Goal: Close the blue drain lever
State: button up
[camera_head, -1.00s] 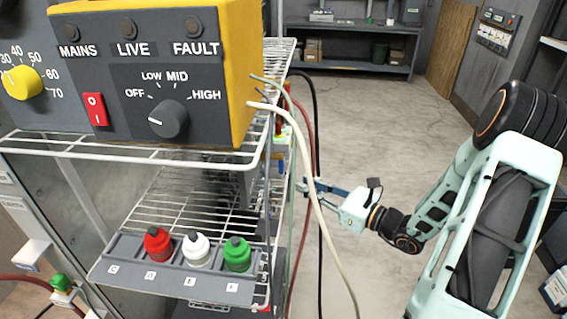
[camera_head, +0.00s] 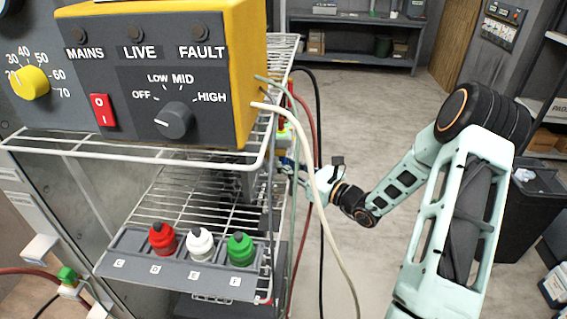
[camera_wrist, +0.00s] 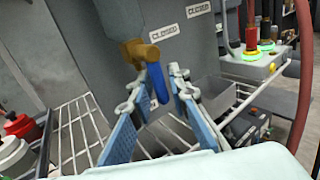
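The blue drain lever (camera_wrist: 158,83) shows in the wrist view, hanging down from a brass valve (camera_wrist: 140,52) on a grey vessel wall. A "CLOSED" label (camera_wrist: 163,33) is on the wall up and right of the valve. My gripper (camera_wrist: 160,80) is open, with its two blue-padded fingers on either side of the lever; I cannot tell whether either touches it. In the head view my gripper (camera_head: 291,170) is at the right side of the wire rack, partly hidden by cables. The lever cannot be made out clearly there.
Red, white and green bottles (camera_head: 200,245) stand in a holder on the lower rack shelf. A yellow control box (camera_head: 160,75) sits above. Cables (camera_head: 318,180) hang between rack and arm.

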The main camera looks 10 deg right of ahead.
grip_shut()
jog(key=shift+f, duration=0.1)
jog(key=b, duration=0.1)
jog(key=n+b, duration=0.1)
jog(key=b, duration=0.1)
jog(key=shift+w+f+t+y, duration=0.2)
jog(key=shift+f+t+y, duration=0.05)
jog(key=shift+t+y, duration=0.05)
jog(key=shift+w+d+r+n+g+y+b, duration=0.2)
jog(key=shift+w+r+n+g+y+b, duration=0.4)
jog(key=shift+n+g+y+b, duration=2.15)
jog(key=shift+w+d+r+n+t+y+b, duration=0.15)
jog(key=shift+w+r+n+t+y+b, duration=0.6)
jog(key=shift+n+b, duration=4.2)
jog(key=shift+w+d+r+n+g+y+b, duration=0.2)
jog(key=shift+r+n+g+y+b, duration=0.55)
jog(key=shift+n+g+y+b, duration=1.65)
jog(key=n+t+b, duration=0.1)
jog(key=n+b, duration=0.1)
jog(key=n, duration=0.2)
jog(key=shift+r, duration=0.1)
